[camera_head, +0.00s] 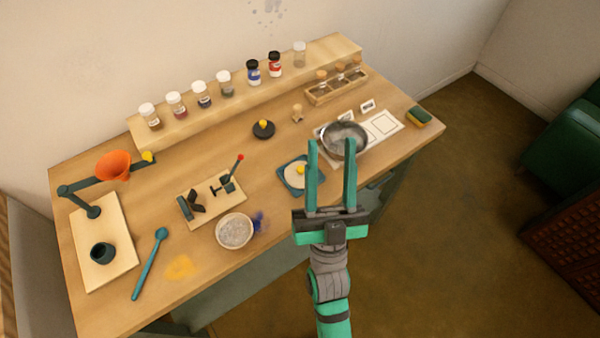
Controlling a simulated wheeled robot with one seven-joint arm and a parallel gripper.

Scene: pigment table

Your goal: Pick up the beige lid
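The beige lid (293,180) is a pale round disc with a yellow knob. It lies on a small teal tray (284,169) near the front edge of the table, right of centre. My gripper (331,145) is open, with its two teal fingers apart and nothing visible between them. It shows just right of the beige lid, and its left finger overlaps the tray's right side in the picture. I cannot tell how high the fingers are above the table.
A metal bowl (357,148) stands behind my fingertips on a white sheet (384,124). A black lid (263,131) with a yellow knob lies farther back. A bowl of grey material (235,231) stands left of the tray. Several jars line the wooden shelf (240,98).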

